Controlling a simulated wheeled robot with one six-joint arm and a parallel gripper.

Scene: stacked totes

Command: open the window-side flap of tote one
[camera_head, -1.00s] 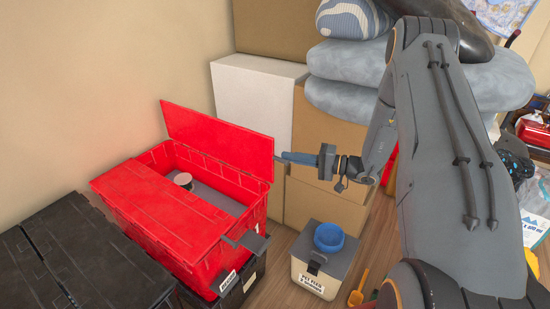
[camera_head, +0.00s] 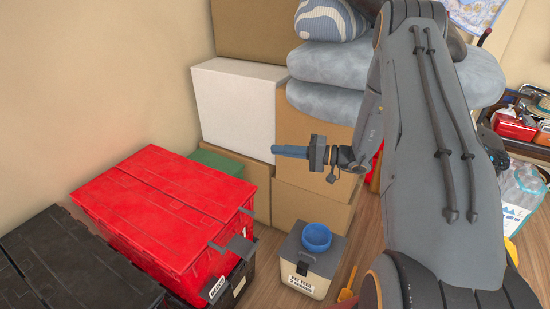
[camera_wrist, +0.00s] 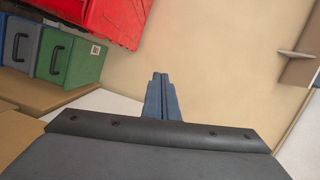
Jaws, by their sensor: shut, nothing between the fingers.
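The red tote (camera_head: 150,248) stands at left on top of a black tote (camera_head: 243,275). Its far flap (camera_head: 195,182) and near flap (camera_head: 135,212) both lie flat, so its inside is hidden. In the wrist view, the shut blue fingers (camera_wrist: 158,80) touch nothing; part of the red tote (camera_wrist: 110,15) shows at top left.
Black totes (camera_head: 75,260) stand at left. A white box (camera_head: 237,108) and cardboard boxes (camera_head: 310,185) stack behind, under grey cushions (camera_head: 320,100). A pet feed bin (camera_head: 305,278) with a blue bowl (camera_head: 316,237) stands on the floor. A green container (camera_head: 222,161) is behind the red tote.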

